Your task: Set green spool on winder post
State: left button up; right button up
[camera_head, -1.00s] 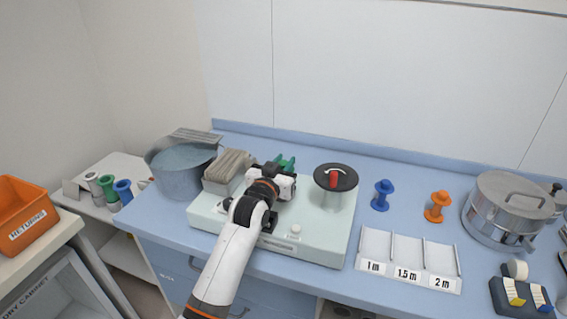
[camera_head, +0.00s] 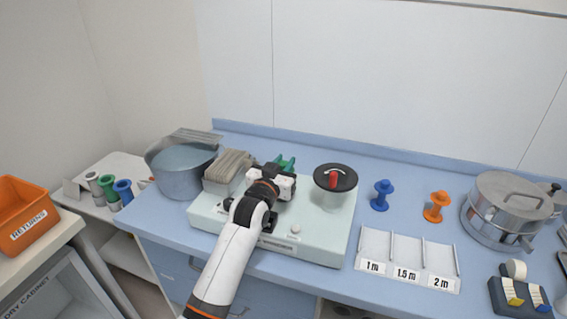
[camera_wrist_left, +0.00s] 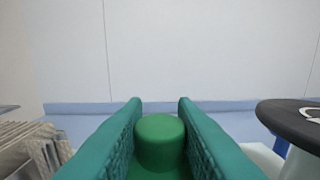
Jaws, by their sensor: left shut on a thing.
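My left gripper (camera_head: 285,163) reaches over the pale green winder (camera_head: 315,240), with its wrist covering the middle of the housing. Its teal fingers are shut on the green spool (camera_wrist_left: 160,140), whose round top shows between them in the left wrist view. In the head view the spool cannot be told clearly from the fingers. The winder's dark disc with a red handle (camera_head: 335,179) stands right of the gripper; the disc's edge also shows in the left wrist view (camera_wrist_left: 292,122). The post is not visible, and whether the spool touches it cannot be told. My right gripper is not in view.
Left of the gripper are a stack of folded cloths (camera_head: 228,165) and a grey basin (camera_head: 182,172). A blue spool (camera_head: 382,195) and an orange spool (camera_head: 437,206) stand right of the winder. A labelled three-slot tray (camera_head: 408,262) lies in front; a steel pot (camera_head: 507,210) is farther right.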

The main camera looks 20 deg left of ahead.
pick_arm(q)
jog(key=shift+p, duration=0.3)
dwell(0.5)
jog(key=shift+f+b, duration=0.35)
jog(key=shift+f, duration=0.2)
dwell(0.3)
jog(key=o, duration=0.7)
jog(key=shift+s, duration=0.1)
jog(key=shift+s+p, duration=0.55)
jog(key=shift+p, duration=0.05)
jog(key=shift+s+a+r+p, duration=0.15)
jog(key=shift+s+p, duration=0.5)
jog(key=shift+s, duration=0.4)
jog(key=shift+s+a+f+p, duration=0.1)
jog(key=shift+s+p, duration=0.5)
jog(key=shift+s, duration=0.4)
jog(key=shift+s+a+p, duration=0.2)
jog(key=shift+s+p, duration=1.2)
jog(key=shift+s, duration=1.45)
